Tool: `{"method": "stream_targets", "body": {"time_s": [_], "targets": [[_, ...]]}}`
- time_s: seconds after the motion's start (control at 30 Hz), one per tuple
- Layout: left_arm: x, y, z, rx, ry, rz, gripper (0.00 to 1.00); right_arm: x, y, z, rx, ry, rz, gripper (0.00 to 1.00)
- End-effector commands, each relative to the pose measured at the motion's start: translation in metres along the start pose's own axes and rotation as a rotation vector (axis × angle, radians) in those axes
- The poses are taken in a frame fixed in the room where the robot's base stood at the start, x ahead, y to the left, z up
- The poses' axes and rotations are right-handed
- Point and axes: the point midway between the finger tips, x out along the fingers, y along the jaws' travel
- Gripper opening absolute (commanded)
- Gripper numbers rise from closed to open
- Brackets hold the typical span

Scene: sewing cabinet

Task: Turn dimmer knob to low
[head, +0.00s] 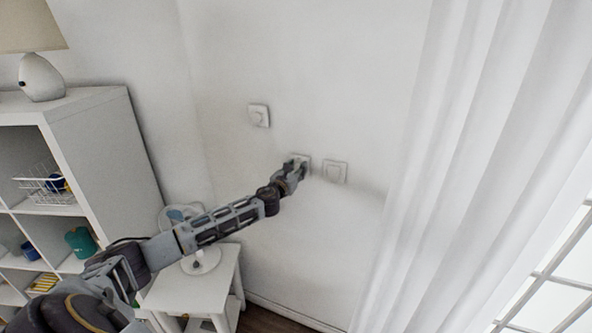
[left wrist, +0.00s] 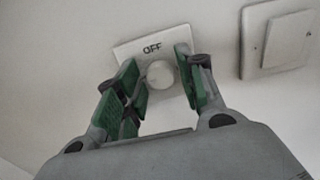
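The dimmer knob (left wrist: 161,74) is a round white knob on a square white plate (left wrist: 126,50) marked "OFF", seen in the left wrist view. In the head view its plate (head: 301,158) is mostly hidden behind my left gripper (head: 295,168). In the left wrist view the green-padded fingers of my left gripper (left wrist: 160,82) stand apart on either side of the knob. A gap shows at the right finger; I cannot tell whether the left finger touches the knob. My right gripper is not in view.
A flat wall switch (head: 335,171) is just right of the dimmer, and another round-knobbed plate (head: 259,115) is up to the left. A white curtain (head: 470,170) hangs at the right. A small white table (head: 205,290) and a shelf unit (head: 95,150) stand left.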

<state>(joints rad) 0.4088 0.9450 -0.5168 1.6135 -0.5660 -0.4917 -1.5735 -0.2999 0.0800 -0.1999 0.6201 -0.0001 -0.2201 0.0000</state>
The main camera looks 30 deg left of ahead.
Motion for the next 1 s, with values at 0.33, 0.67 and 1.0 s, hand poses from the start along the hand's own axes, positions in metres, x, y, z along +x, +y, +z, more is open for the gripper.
{"method": "stream_targets", "body": {"time_s": [0.33, 0.67, 1.0], "targets": [[-0.0001, 0.0, 0.0, -0.002, 0.0, 0.0, 0.03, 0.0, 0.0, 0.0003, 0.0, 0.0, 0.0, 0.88], [-0.0002, 0.0001, -0.0003, -0.067, 0.0, 0.0, 0.03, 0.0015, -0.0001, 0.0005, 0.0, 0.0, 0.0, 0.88], [-0.0002, 0.0009, -0.0007, -0.287, -0.001, 0.001, 0.03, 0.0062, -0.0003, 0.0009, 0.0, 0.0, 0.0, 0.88]]}}
